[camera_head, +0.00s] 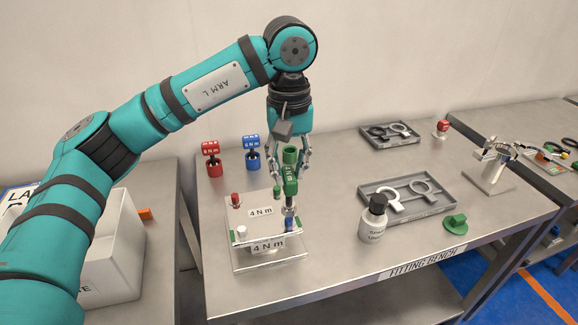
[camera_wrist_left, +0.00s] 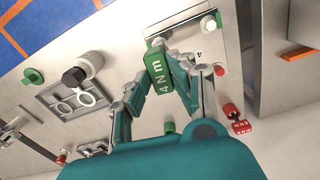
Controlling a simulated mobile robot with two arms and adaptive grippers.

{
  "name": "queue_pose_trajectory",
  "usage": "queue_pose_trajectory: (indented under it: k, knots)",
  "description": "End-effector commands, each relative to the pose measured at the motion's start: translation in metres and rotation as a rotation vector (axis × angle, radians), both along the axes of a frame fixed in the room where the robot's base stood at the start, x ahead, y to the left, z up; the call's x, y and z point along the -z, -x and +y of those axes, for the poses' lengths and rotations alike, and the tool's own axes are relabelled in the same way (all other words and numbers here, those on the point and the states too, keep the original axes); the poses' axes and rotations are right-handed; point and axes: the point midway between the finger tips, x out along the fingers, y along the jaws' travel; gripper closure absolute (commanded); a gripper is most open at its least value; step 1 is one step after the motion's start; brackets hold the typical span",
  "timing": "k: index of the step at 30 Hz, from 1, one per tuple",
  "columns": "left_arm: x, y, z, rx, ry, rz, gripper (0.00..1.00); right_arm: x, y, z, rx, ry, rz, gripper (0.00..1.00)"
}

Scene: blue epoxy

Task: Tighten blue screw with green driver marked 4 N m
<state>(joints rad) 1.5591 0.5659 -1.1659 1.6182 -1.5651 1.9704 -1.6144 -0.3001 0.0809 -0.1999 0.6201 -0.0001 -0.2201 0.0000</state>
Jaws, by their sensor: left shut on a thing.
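My left gripper (camera_head: 290,160) points down and is shut on the green driver (camera_head: 291,186), whose 4 N m label shows in the left wrist view (camera_wrist_left: 160,72). The driver is upright over the right front corner of a pale plate (camera_head: 256,222) labelled 4 N m. A blue screw (camera_head: 291,225) is at that corner, directly below the driver's shank; whether the tip touches it I cannot tell. A red screw (camera_head: 236,200), a green one (camera_head: 277,193) and a white one (camera_head: 242,232) are at the other corners. My right gripper is not in view.
A red driver (camera_head: 212,160) and a blue driver (camera_head: 252,152) stand behind the plate. A black-capped bottle (camera_head: 373,218), a grey tray (camera_head: 430,206) and a green knob (camera_head: 455,223) are to the right. A white bin (camera_head: 118,255) is at left.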

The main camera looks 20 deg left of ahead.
Motion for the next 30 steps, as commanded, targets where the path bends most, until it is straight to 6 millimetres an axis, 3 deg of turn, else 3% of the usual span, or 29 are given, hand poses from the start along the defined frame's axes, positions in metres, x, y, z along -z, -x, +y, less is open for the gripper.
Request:
queue_pose_trajectory:
  k: [14,30]
  knots:
    - [-0.047,0.0,0.0,0.001,0.0,-0.001,1.0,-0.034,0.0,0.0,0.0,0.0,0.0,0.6]
    - [-0.048,0.0,0.0,0.0,0.0,0.0,1.0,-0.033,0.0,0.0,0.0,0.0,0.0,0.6]
